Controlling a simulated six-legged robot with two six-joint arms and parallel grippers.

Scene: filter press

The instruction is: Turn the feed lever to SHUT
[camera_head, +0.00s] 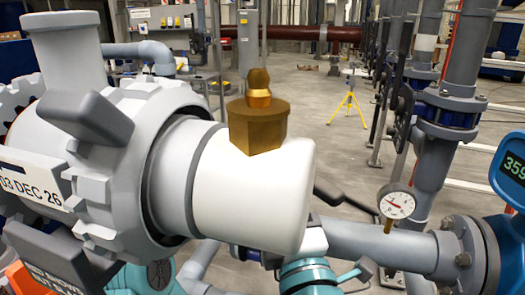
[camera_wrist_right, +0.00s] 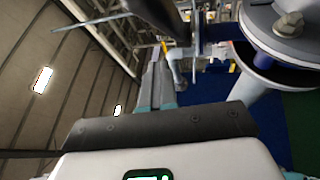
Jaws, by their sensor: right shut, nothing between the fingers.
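A dark lever-like bar (camera_head: 345,200) slants beside the horizontal grey pipe in the head view, partly hidden behind the white cylinder. Another dark handle (camera_head: 404,108) stands along the upright pipe at right. I cannot tell which is the feed lever, and no SHUT mark is readable. My right gripper (camera_wrist_right: 156,58) shows in the wrist view, shut and empty, its fingers pointing up the picture. A dark rod (camera_wrist_right: 162,18) passes just beyond its tips; I cannot tell if they touch. My left gripper is not recognisable in the head view.
A large white cylinder (camera_head: 245,190) with a brass hex fitting (camera_head: 258,120) blocks much of the head view. A round dial gauge (camera_head: 396,202) and a blue digital meter (camera_head: 508,175) stand at right. A bolted flange (camera_wrist_right: 285,30) is close on the right in the wrist view.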

